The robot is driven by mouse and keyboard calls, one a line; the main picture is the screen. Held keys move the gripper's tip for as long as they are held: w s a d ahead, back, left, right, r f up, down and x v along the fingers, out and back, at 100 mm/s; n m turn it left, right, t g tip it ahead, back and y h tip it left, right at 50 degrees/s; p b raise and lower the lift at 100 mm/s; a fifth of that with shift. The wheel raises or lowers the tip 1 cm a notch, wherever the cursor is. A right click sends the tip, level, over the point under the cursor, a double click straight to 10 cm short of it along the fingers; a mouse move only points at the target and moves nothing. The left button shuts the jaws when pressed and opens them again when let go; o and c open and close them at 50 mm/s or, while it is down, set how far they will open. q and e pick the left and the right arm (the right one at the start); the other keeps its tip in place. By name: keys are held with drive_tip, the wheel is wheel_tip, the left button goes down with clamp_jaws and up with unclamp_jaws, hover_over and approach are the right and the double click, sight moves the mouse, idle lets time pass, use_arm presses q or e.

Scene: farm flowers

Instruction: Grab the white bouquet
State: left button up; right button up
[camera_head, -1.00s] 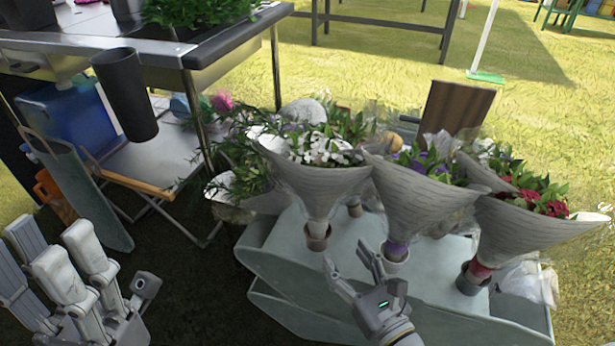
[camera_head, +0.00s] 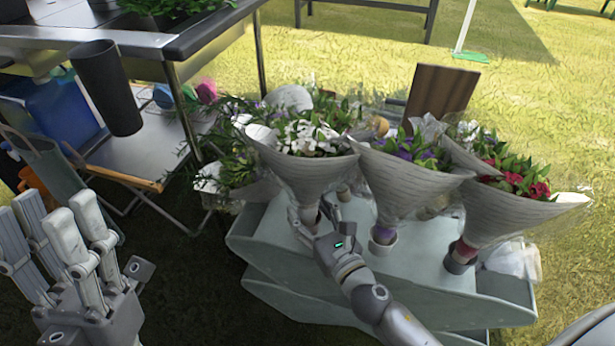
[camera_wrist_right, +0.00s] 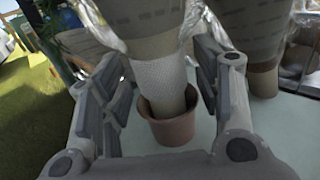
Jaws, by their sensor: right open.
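The white bouquet (camera_head: 308,140), white flowers in a grey paper cone, stands upright in a small pot at the left of the row on a pale green stand (camera_head: 410,262). My right gripper (camera_head: 318,218) is open at the narrow base of its wrapping, just above the pot. In the right wrist view, the wrapped stem (camera_wrist_right: 160,85) stands between the open fingers (camera_wrist_right: 155,95), above a brown pot (camera_wrist_right: 172,128). Whether the fingers touch it I cannot tell. My left gripper (camera_head: 70,235) is at the lower left, fingers spread, away from the flowers.
A purple bouquet (camera_head: 408,180) stands close to the right, with a red bouquet (camera_head: 515,205) beyond it. A metal table (camera_head: 150,42) and a folding chair (camera_head: 150,155) are at the left. A brown board (camera_head: 440,95) stands behind the bouquets.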

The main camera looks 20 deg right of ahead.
drive_tip(key=shift+w+a, duration=0.1)
drive_tip(key=shift+w, duration=0.7)
drive_tip(key=shift+r, duration=0.1)
clamp_jaws()
